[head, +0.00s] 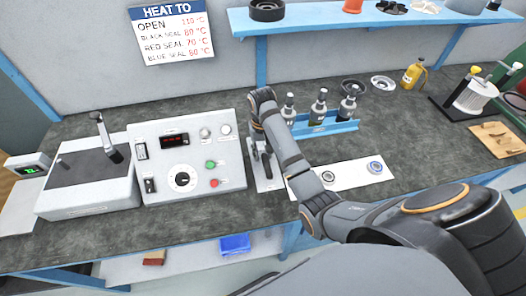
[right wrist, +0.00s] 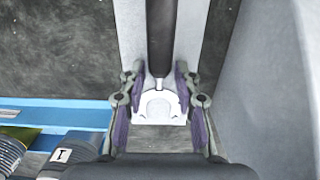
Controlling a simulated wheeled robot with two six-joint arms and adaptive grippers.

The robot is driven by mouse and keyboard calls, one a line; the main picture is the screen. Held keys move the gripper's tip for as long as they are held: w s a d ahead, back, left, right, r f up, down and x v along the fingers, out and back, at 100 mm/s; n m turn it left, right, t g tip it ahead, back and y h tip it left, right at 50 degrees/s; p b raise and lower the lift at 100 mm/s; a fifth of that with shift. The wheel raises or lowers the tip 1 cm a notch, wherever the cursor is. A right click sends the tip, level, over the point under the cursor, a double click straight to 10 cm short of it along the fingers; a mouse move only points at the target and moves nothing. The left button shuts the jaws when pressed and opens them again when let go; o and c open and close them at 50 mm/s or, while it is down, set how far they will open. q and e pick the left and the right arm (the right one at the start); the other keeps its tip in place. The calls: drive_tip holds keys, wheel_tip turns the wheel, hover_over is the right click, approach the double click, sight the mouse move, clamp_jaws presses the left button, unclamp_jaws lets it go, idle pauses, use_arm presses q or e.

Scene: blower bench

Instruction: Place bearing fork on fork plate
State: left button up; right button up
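The fork plate (right wrist: 131,32) is a light grey strip lying on the bench; part of it also shows in the head view (head: 269,184). The bearing fork has a dark handle (right wrist: 161,40) lying lengthwise over the plate and what looks like a pale head with a rounded notch (right wrist: 159,106). Whether the fork rests fully on the plate I cannot tell. My right gripper (right wrist: 160,78) is low over the plate, its purple-padded fingers on either side of the fork with narrow gaps showing beside the handle. My left gripper is not in view.
The grey control box (head: 187,160) stands close to the left of my right gripper. A blue rack (head: 338,128) with several bottles stands to its right. A white mat (head: 350,174) with small rings lies right of the plate. Free bench shows at the far left back.

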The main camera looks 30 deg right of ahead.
drive_tip(key=shift+r, duration=0.15)
wheel_tip(320, 180, up, 12)
drive_tip(key=p, duration=1)
drive_tip(key=shift+w+p, duration=0.2)
drive_tip(key=shift+p, duration=0.15)
